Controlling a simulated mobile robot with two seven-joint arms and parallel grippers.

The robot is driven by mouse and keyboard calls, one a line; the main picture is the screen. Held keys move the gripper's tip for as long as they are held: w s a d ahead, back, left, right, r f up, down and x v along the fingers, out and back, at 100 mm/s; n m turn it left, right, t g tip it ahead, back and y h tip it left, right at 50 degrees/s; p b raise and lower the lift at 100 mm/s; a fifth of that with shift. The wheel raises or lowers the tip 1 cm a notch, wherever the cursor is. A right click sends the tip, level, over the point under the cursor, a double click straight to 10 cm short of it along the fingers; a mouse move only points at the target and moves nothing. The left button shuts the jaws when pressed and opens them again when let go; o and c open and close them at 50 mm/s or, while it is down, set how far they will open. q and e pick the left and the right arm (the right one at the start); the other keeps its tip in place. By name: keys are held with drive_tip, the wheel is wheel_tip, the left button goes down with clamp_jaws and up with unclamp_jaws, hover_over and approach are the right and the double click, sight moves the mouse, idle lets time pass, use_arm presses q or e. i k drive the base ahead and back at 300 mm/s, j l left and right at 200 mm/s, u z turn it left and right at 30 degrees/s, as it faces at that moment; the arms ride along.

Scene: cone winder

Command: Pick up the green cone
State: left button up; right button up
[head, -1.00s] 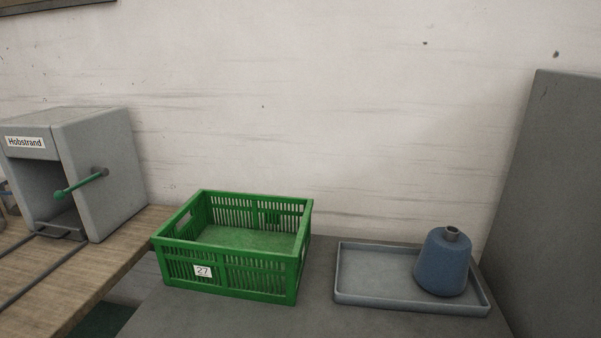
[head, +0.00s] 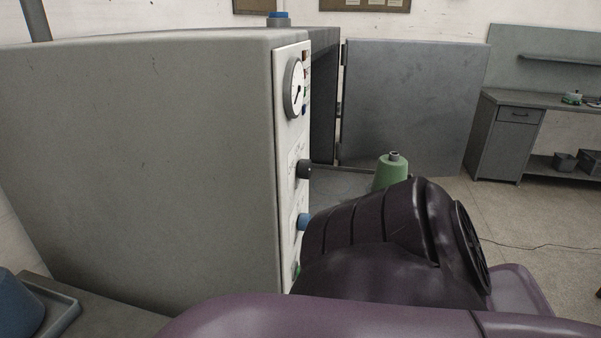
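The green cone (head: 389,174) shows in the head view, right of the middle, upright with a dark opening at its top. My own dark purple arm hides its lower part, so I cannot see what it stands on. It appears in front of the open door of a grey cabinet. Neither of my grippers shows in the head view.
The big grey cabinet (head: 140,170) fills the left, with a dial and knobs on its white panel (head: 298,150). Its door (head: 415,105) stands open. A blue cone (head: 15,308) sits in a grey tray (head: 64,312) at lower left. A desk (head: 500,140) stands far right.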

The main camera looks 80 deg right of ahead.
sight(392, 169)
drive_tip(key=l+z, duration=0.15)
drive_tip(key=z, duration=1.25)
drive_tip(key=j+z, duration=0.15)
drive_tip(key=z, duration=1.6)
drive_tip(key=l+z, duration=0.15)
drive_tip(key=z, duration=0.3)
drive_tip(key=l+z, duration=0.2)
drive_tip(key=z, duration=0.2)
drive_tip(key=i+l+z, duration=0.15)
drive_tip(key=i+z, duration=0.25)
drive_tip(key=i+j+u, duration=0.1)
drive_tip(key=i+u, duration=0.6)
drive_tip(key=i+l+u, duration=0.1)
drive_tip(key=i+u, duration=0.25)
drive_tip(key=k, duration=0.1)
